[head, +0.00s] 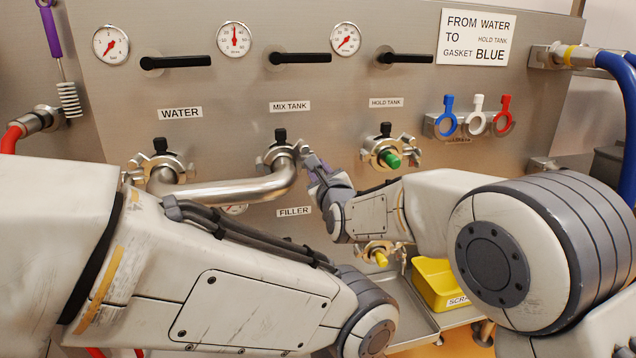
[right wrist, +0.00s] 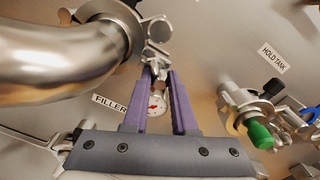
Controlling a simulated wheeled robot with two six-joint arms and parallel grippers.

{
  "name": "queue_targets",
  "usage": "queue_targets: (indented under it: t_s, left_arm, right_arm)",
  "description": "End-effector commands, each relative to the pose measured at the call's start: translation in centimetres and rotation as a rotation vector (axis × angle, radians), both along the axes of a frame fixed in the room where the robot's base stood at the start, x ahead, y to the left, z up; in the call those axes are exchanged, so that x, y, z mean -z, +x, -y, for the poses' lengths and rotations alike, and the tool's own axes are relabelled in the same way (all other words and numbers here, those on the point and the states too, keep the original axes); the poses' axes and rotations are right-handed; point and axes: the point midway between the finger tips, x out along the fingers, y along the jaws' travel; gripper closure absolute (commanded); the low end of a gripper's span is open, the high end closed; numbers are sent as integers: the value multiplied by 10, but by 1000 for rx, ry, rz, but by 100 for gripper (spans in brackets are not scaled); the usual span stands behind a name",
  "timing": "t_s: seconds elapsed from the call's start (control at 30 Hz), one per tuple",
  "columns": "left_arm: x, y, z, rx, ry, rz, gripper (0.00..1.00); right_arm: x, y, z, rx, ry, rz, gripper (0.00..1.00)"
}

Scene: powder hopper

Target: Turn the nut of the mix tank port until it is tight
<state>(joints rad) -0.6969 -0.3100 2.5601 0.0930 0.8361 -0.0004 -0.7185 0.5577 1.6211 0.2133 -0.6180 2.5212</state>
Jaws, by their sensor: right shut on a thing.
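The mix tank port (head: 281,152) is under the MIX TANK label, with a clamp around it and a black knob on top. A bent steel pipe (head: 225,191) runs between it and the water port (head: 160,168). My right gripper (head: 307,158) is at the right side of the mix tank clamp. In the right wrist view its purple fingers (right wrist: 160,78) are shut on the clamp's nut (right wrist: 156,66), which is partly hidden between the fingertips. My left arm crosses the lower left of the head view; its gripper is not in view.
The hold tank port (head: 385,155) with a green plug is right of my right gripper. Blue, white and red gaskets (head: 476,122) hang on a rack. A yellow scrap bin (head: 438,284) stands below. Black valve handles (head: 300,58) and gauges (head: 234,39) are above.

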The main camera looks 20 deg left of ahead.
Motion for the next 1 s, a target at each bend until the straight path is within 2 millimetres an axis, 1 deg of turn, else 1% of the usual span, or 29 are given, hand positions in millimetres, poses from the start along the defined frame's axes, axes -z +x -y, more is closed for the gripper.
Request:
queue_targets:
  t_s: [0.03,0.13,0.23,0.4,0.67,0.77,1.0]
  left_arm:
    - [13,0,0,0,0,0,57]
    - [24,0,0,0,0,0,57]
    - [32,0,0,0,0,0,57]
    - [34,0,0,0,0,0,57]
    - [34,0,0,0,0,0,57]
    - [44,0,0,0,0,0,57]
    - [76,0,0,0,0,0,57]
  right_arm:
    - [3,4,3,8,42,-17,100]
    - [3,4,3,8,110,-64,100]
    - [1,4,3,8,162,-100,100]
    - [-2,4,3,8,198,-125,100]
    - [-2,4,4,9,198,-126,100]
    - [2,4,4,9,229,-145,100]
    - [4,4,4,8,377,-242,100]
